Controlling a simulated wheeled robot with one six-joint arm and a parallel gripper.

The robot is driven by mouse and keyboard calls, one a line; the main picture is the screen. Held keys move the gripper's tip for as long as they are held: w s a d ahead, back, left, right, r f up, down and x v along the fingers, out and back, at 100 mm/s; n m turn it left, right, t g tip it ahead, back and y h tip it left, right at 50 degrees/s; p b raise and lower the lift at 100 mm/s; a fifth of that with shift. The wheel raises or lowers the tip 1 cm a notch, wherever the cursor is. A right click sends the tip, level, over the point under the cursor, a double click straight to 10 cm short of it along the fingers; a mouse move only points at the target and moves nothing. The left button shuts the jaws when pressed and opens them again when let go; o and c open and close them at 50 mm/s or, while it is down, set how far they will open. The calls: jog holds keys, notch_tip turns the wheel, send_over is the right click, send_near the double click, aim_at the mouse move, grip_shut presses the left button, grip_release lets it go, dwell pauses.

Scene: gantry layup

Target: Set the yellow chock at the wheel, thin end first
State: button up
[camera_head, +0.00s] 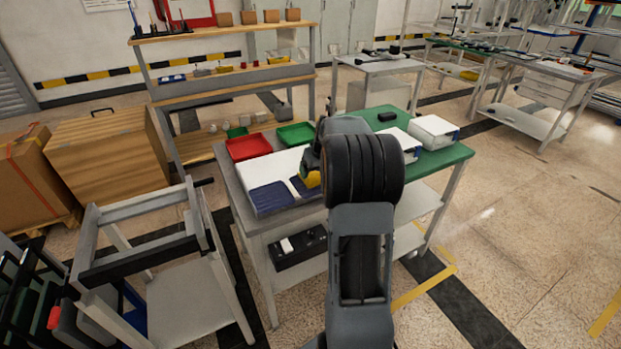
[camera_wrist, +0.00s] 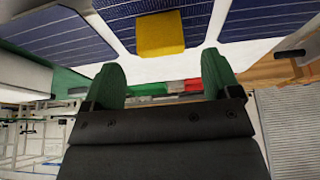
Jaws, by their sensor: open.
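The yellow chock (camera_wrist: 161,34) lies on a panel with dark blue areas and white borders (camera_wrist: 120,40) in the wrist view. It looks like a plain block from here; I cannot tell which end is thin. My gripper (camera_wrist: 161,62) is open, its two green fingers apart with nothing between them. The chock is just beyond the fingertips, in line with the gap. In the head view my arm hides most of the gripper, and a yellow patch (camera_head: 313,180) shows beside it; I cannot tell whether it is the chock. I cannot make out a wheel.
A grey frame stand (camera_head: 183,290) is at left. Open floor lies right.

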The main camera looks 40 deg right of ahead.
aim_at(314, 175)
jog(key=shift+x, duration=2.55)
jog(key=shift+s+a, duration=0.15)
jog(key=c, duration=1)
jog(key=shift+c, duration=0.7)
jog(key=shift+r, duration=0.1)
